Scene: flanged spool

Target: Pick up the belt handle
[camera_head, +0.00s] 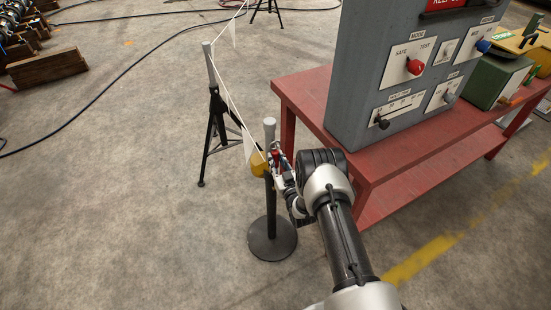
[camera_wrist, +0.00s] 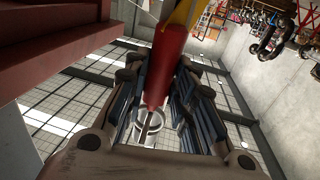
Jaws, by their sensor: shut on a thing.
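The belt handle (camera_wrist: 168,62) is a red tapered piece with yellow behind it. In the wrist view it lies between the two dark fingers of my gripper (camera_wrist: 160,82), which is shut on it. In the head view my gripper (camera_head: 277,163) is at the near post (camera_head: 270,205), just below its grey top. A yellow part (camera_head: 259,166) shows at the post, left of the gripper. Only a small spot of red shows between the fingers there; the gripper hides the rest.
A red table (camera_head: 308,107) with a grey control panel (camera_head: 350,75) stands close to the right of my arm. A thin white line with pennants (camera_head: 248,146) runs from the near post to a black stand (camera_head: 213,120). Floor at left is mostly clear.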

